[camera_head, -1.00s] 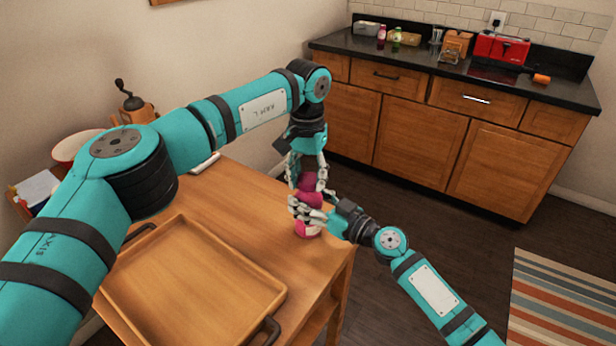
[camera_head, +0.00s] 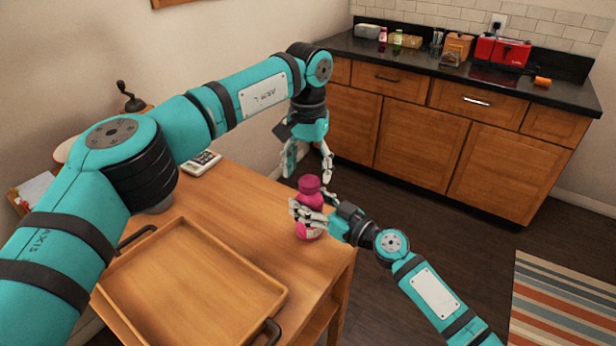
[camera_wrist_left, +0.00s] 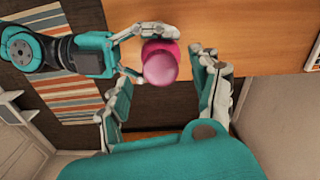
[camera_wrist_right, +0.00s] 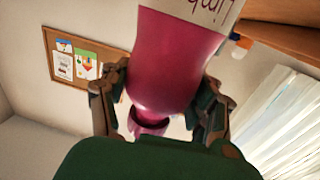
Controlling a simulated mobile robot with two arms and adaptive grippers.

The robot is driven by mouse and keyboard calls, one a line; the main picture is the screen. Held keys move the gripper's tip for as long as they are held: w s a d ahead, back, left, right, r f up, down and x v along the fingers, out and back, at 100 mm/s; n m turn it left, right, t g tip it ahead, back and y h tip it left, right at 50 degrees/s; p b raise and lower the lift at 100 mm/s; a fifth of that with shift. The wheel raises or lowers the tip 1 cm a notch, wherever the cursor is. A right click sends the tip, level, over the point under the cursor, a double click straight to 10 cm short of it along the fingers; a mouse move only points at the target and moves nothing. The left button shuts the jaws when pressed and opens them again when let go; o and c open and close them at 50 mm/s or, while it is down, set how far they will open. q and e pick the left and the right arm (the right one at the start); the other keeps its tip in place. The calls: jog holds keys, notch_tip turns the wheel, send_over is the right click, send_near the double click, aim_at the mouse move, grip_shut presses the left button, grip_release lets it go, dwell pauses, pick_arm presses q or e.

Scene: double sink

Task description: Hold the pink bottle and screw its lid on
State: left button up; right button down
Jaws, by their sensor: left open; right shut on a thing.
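The pink bottle (camera_head: 309,202) stands upright at the right end of the wooden table. Its pink lid (camera_head: 309,184) sits on its top; how tightly it is seated I cannot tell. My right gripper (camera_head: 303,212) is shut around the bottle's body below the lid. The bottle also fills the right wrist view (camera_wrist_right: 175,65), with a white label and dark lettering. My left gripper (camera_head: 308,172) is open and empty just above the lid, fingers pointing down. In the left wrist view the lid (camera_wrist_left: 160,68) shows beyond its spread fingers.
A wooden tray (camera_head: 190,285) with dark handles lies on the table (camera_head: 250,210) to the left of the bottle. A small device (camera_head: 202,163) lies behind my left arm. The counter (camera_head: 450,70) at the back holds a red toaster and other items.

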pick_arm(q)
jog(key=shift+r, duration=0.65)
jog(key=shift+c, duration=0.3)
